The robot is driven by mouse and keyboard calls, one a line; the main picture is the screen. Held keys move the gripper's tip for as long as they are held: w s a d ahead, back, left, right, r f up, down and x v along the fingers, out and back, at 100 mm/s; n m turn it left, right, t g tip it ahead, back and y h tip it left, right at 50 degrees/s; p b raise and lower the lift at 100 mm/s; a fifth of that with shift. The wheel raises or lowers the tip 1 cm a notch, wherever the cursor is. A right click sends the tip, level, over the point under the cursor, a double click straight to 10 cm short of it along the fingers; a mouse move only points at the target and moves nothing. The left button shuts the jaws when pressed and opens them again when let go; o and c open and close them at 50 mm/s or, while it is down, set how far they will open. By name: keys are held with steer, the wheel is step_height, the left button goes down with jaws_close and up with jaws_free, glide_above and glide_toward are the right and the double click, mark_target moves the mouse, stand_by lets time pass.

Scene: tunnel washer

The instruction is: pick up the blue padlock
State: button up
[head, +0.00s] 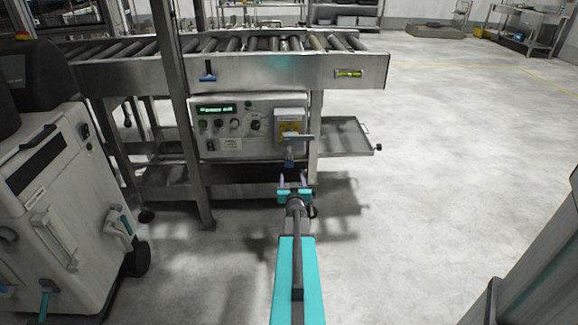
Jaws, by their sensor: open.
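A small dark blue thing that looks like the padlock (289,163) hangs just below a grey handle or lever (290,147). This is under the switch box with a yellow label (291,128), on the right part of the control panel (225,127). It is small, and its shackle cannot be made out. My gripper (293,179) is open, with its two fingers pointing forward toward the panel. In the picture it is just below the blue thing, with nothing seen between the fingers. The distance in depth is hard to tell.
A roller conveyor (250,70) runs above the panel, with a blue-handled tool (207,72) and a yellow-green level (349,73) on its side. A metal tray (345,140) juts out right of the panel. A grey machine (60,190) stands left. The floor (440,130) on the right is clear.

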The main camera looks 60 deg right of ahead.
steer(key=shift+w, duration=0.1)
glide_toward(289, 163)
steer(key=shift+b+x, duration=0.4)
steer(key=shift+x, duration=1.6)
steer(key=shift+d+f, duration=0.1)
steer(key=shift+d, duration=0.1)
steer(key=shift+b+x, duration=0.45)
steer(key=shift+x, duration=2)
steer(key=c, duration=1.2)
